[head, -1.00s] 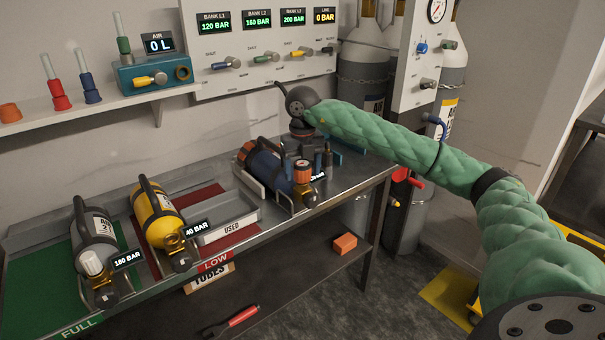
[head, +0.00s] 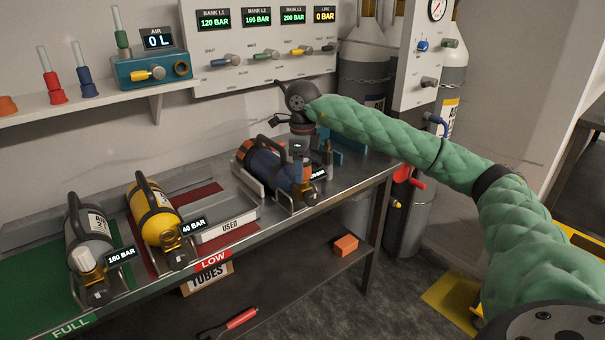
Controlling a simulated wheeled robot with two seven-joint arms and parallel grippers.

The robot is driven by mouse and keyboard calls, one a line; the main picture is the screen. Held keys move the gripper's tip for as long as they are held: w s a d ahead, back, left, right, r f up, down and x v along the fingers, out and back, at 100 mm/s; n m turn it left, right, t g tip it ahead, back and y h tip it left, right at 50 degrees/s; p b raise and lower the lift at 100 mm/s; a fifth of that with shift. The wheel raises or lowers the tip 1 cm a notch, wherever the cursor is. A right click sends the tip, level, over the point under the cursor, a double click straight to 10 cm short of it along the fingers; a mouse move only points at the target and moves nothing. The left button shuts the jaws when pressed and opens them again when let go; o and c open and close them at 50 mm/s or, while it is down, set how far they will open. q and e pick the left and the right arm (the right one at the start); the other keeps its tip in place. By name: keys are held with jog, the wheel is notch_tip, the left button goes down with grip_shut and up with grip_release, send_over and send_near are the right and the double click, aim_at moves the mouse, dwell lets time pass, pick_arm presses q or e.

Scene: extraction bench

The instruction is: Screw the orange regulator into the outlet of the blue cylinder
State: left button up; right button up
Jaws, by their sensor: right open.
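The blue cylinder (head: 265,164) lies in a cradle at the right part of the bench, with an orange band at its far end. Its outlet end faces the front, beside a small dark display. My right gripper (head: 313,160) is open and hangs over that front end, with one finger in front of it. The orange regulator is mostly or wholly hidden behind my gripper, so I cannot tell how it sits in the outlet. My left gripper is not in view.
A yellow cylinder (head: 153,212) and a grey cylinder (head: 87,238) lie to the left on the bench. A tray marked USED (head: 229,224) lies between the yellow and blue ones. The gauge panel (head: 262,85) stands behind. An orange block (head: 345,245) is on the lower shelf.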

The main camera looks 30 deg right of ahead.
jog(key=n+b, duration=0.1)
jog(key=n, duration=0.3)
jog(key=n+b, duration=0.1)
jog(key=n, duration=0.2)
jog(key=shift+f+n, duration=0.1)
jog(key=shift+n, duration=0.3)
jog(key=n+b, duration=0.1)
jog(key=n, duration=0.4)
jog(key=n+b, duration=0.1)
jog(key=n, duration=0.2)
jog(key=shift+c, duration=0.2)
